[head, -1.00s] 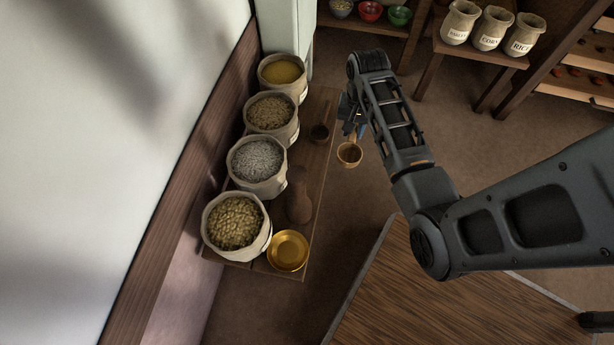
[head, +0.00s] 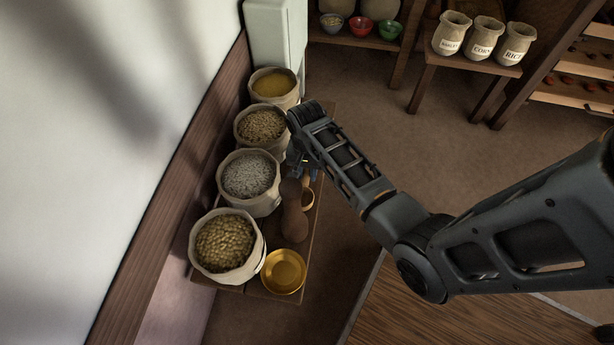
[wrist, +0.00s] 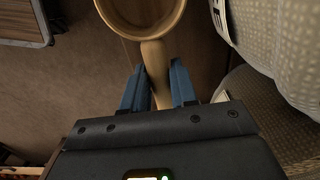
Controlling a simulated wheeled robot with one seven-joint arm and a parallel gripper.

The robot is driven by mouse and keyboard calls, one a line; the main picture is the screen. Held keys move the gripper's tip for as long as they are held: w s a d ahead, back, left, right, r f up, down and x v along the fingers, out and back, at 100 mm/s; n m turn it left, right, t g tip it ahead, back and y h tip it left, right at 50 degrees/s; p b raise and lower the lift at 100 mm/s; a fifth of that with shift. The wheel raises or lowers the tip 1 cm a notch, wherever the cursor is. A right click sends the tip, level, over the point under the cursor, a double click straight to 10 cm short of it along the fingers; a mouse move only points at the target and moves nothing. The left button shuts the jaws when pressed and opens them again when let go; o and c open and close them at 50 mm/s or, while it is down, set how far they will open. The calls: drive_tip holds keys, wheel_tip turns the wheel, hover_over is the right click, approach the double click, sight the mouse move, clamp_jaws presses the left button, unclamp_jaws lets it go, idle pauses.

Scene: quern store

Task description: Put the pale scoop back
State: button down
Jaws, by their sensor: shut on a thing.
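The pale scoop (head: 307,199) is in my gripper, over the right side of the low wooden bench (head: 314,222) in the head view. In the wrist view the blue fingers of my gripper (wrist: 157,72) are shut on the handle of the scoop (wrist: 153,62). The round bowl of the scoop points away from my gripper, cut off by the top edge. In the head view my gripper (head: 299,165) is partly hidden by my arm. I cannot tell whether the scoop touches the bench.
Several open grain sacks, such as the white-grain sack (head: 248,178), line the bench's wall side. A brown gourd (head: 293,213) stands close beside the scoop. A brass dish (head: 284,271) is at the near end. Labelled sacks (head: 483,38) stand on another bench, upper right.

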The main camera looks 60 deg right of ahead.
sight(307, 171)
drive_tip(key=shift+f, duration=1)
drive_tip(key=shift+f, duration=0.15)
drive_tip(key=c, duration=0.9)
unclamp_jaws()
wheel_tip(307, 171, up, 12)
drive_tip(key=p, duration=0.4)
